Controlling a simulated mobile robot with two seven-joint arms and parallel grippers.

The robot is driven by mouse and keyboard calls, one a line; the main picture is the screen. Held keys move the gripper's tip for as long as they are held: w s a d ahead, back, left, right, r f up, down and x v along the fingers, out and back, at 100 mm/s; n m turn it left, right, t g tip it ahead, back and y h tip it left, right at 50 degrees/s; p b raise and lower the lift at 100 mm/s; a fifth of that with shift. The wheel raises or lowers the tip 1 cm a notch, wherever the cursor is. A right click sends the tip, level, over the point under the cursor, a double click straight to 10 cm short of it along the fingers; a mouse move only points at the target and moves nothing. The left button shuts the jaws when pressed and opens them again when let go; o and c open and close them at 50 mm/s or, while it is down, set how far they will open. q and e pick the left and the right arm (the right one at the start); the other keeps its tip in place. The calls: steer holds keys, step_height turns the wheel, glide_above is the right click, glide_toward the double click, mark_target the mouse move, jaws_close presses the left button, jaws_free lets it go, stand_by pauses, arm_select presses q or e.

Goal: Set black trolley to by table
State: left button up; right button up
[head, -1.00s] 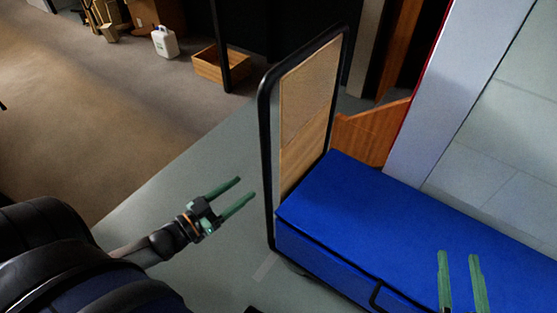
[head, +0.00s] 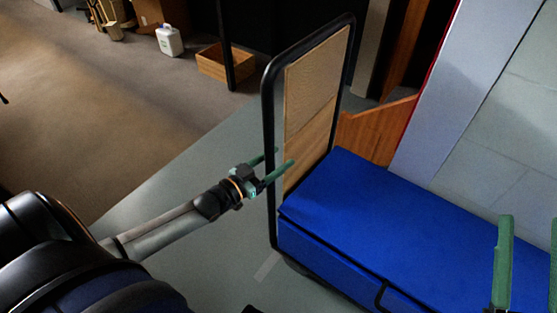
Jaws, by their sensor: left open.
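The black trolley has a tall black tube handle (head: 268,120) with a wooden panel (head: 308,95) inside it, upright at its left end. A long blue case (head: 375,210) lies on the trolley and hides most of its deck. My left gripper (head: 284,158) is open at the handle's near upright, its green fingers overlapping the tube in the head view. I cannot tell whether they touch it. My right gripper (head: 529,219) shows at the lower right, over the blue case in the picture. Its two fingers are apart with nothing seen between them. No table is clearly in view.
A wooden crate (head: 225,66) and a white jug (head: 169,41) stand on the floor at the back. A brown wooden board (head: 378,132) and a pale grey panel (head: 425,95) stand behind the case. The floor at the left is clear.

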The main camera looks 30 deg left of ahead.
arm_select(q)
steer(key=shift+w+d, duration=0.1)
steer(key=shift+w, duration=0.2)
jaws_close()
stand_by(0.4)
stand_by(1.0)
